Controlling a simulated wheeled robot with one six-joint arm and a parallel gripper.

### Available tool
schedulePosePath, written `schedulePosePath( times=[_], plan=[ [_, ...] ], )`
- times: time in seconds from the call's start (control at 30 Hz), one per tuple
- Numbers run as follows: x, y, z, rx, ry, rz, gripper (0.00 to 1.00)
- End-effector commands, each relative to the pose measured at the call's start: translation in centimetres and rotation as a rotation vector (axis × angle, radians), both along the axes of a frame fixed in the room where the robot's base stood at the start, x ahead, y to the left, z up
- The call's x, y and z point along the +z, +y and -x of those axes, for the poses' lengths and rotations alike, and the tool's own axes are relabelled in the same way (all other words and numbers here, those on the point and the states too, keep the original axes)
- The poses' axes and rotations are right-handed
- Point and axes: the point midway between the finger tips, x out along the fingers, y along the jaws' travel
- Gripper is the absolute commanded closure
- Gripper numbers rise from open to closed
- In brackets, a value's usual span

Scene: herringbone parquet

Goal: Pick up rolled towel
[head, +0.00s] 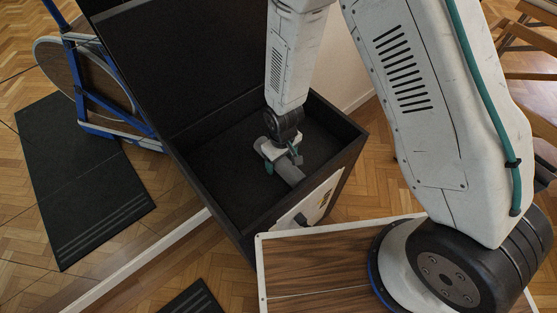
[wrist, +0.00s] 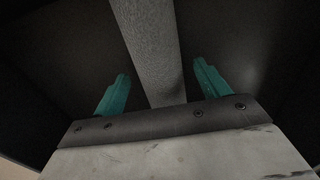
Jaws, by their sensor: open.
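The rolled towel is a grey cylinder (head: 290,173) lying on the floor of a black open box (head: 348,127). In the wrist view the grey towel (wrist: 153,50) runs up from between the fingers toward the top edge. My gripper (head: 279,160) is down inside the box, over the towel. Its two teal fingers (wrist: 155,85) are open, one on each side of the towel, with a gap to it on both sides. The gripper body hides part of the towel in both views. I cannot tell how far the fingertips reach down beside it.
The box walls stand close around my gripper, and its raised black lid (head: 175,55) leans up at the back left. A wood-topped surface with a white edge (head: 330,265) is in front. A blue-framed folded object (head: 85,75) and a dark mat (head: 75,175) are left.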

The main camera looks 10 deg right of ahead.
Motion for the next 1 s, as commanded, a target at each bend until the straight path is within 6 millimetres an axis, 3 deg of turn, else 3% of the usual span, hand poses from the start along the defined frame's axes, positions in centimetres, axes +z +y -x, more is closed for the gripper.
schedulePosePath(
  times=[0.1, 0.37, 0.5, 0.57, 0.83, 1.0],
  plan=[
    [-1.0, 0.0, 0.0, 0.000, 0.001, 0.001, 0.25],
    [-1.1, 0.0, 0.0, -0.001, -0.001, -0.001, 0.28],
    [-1.1, 0.0, 0.0, -0.001, 0.000, 0.000, 0.67],
    [-1.1, 0.0, 0.0, -0.001, 0.000, 0.000, 0.79],
    [-1.0, 0.0, 0.0, -0.001, -0.001, -0.001, 0.79],
    [0.1, 0.0, -0.1, -0.001, -0.003, -0.001, 0.79]
  ],
)
